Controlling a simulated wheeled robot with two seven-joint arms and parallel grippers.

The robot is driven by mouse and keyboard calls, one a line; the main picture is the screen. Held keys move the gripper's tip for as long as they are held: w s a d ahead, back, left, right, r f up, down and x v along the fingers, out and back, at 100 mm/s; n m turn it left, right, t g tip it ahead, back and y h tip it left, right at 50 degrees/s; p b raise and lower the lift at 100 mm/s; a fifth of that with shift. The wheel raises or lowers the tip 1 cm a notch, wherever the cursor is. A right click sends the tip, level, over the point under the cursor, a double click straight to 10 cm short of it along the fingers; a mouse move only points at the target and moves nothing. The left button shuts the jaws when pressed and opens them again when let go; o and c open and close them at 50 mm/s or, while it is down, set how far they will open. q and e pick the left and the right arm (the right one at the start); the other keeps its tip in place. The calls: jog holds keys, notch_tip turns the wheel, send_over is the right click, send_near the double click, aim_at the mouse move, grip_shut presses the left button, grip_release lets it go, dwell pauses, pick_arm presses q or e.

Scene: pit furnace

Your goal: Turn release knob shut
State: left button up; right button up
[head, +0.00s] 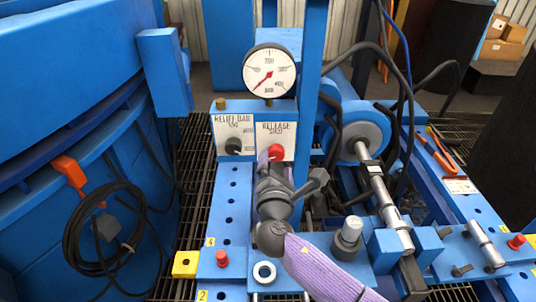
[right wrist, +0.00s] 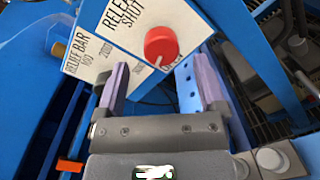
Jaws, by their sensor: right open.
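The red release knob (head: 277,152) sits on the white RELEASE plate (head: 274,132) of the blue panel. In the right wrist view the knob (right wrist: 161,46) shows a pale pointer line toward its lower left. My right gripper (head: 275,165) is in front of the knob. In the right wrist view its purple fingers (right wrist: 150,78) are open and empty, spread on either side below the knob. I cannot tell whether either finger touches it. The gripper hides the lower part of the RELEASE plate in the head view. My left gripper is not in view.
A black knob (head: 234,146) on the relief plate is close at left. A pressure gauge (head: 271,71) stands above, beside a blue post (head: 311,80). A metal cylinder (head: 348,233) stands at lower right. A black cable coil (head: 98,235) hangs at left.

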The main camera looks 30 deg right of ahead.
aim_at(276, 157)
jog(key=x, duration=0.1)
jog(key=b+x, duration=0.1)
jog(key=x, duration=0.2)
jog(key=shift+w+d+f, duration=0.1)
jog(key=shift+f, duration=0.15)
jog(key=shift+w+r, duration=0.1)
jog(key=shift+w, duration=0.1)
jog(key=shift+d, duration=0.1)
jog(key=c, duration=0.7)
grip_shut()
